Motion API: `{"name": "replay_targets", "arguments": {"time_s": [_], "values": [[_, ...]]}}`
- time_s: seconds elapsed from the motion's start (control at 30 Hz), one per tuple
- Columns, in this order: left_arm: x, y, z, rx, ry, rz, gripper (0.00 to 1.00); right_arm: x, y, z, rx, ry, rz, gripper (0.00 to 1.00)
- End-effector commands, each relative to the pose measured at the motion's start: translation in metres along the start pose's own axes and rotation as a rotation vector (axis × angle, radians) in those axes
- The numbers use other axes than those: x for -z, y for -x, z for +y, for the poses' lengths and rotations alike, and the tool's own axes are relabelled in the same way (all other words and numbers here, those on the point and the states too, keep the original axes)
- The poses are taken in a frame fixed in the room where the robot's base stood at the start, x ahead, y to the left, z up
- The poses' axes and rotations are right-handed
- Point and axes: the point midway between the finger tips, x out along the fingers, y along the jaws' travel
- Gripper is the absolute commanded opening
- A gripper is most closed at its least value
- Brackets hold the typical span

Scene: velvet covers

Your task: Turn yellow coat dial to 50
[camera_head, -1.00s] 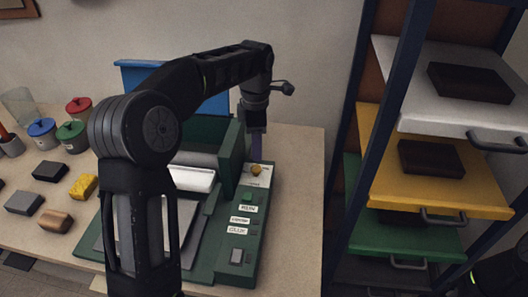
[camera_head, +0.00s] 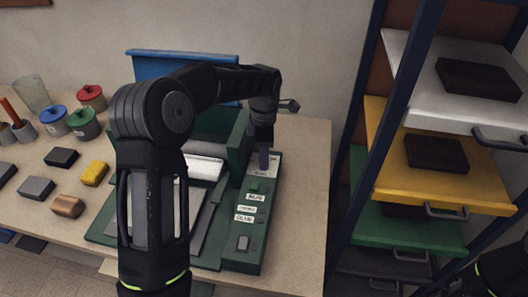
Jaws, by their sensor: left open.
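The green machine (camera_head: 252,240) stands on the table, with a control panel along its right side. My left gripper (camera_head: 264,166) points down over the far end of this panel, at the pale plate where the yellow dial sat in the earlier view. The gripper is open. The yellow dial is now hidden by the gripper, so its setting and any contact cannot be seen. Nearer on the panel are a green button (camera_head: 254,187), several white labels and a grey switch (camera_head: 242,243). Only part of my right arm shows at the lower right; its gripper is out of view.
A rack with white (camera_head: 420,98), yellow (camera_head: 395,168) and green (camera_head: 385,228) drawers stands right of the table. Lidded pots, blocks and a yellow sponge (camera_head: 95,173) lie at the left. My left arm covers part of the machine. The table right of the panel is clear.

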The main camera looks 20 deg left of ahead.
Motion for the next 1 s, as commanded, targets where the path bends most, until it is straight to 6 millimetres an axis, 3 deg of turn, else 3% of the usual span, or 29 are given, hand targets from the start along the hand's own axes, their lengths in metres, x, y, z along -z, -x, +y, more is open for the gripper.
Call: {"name": "replay_targets", "arguments": {"time_s": [0.3,0.9,1.0], "values": [[0.0001,-0.0031,-0.0003,0.001,0.000,0.000,0.49,0.0002,0.0003,0.0002,-0.001,0.000,0.000,0.36],[0.0000,-0.0025,-0.0002,0.000,0.000,0.000,0.00,0.0001,0.0003,0.0001,0.000,0.000,0.000,0.36],[0.0000,-0.0025,-0.0002,0.000,0.000,0.000,0.00,0.0001,0.0003,0.0001,0.000,0.000,0.000,0.36]]}}
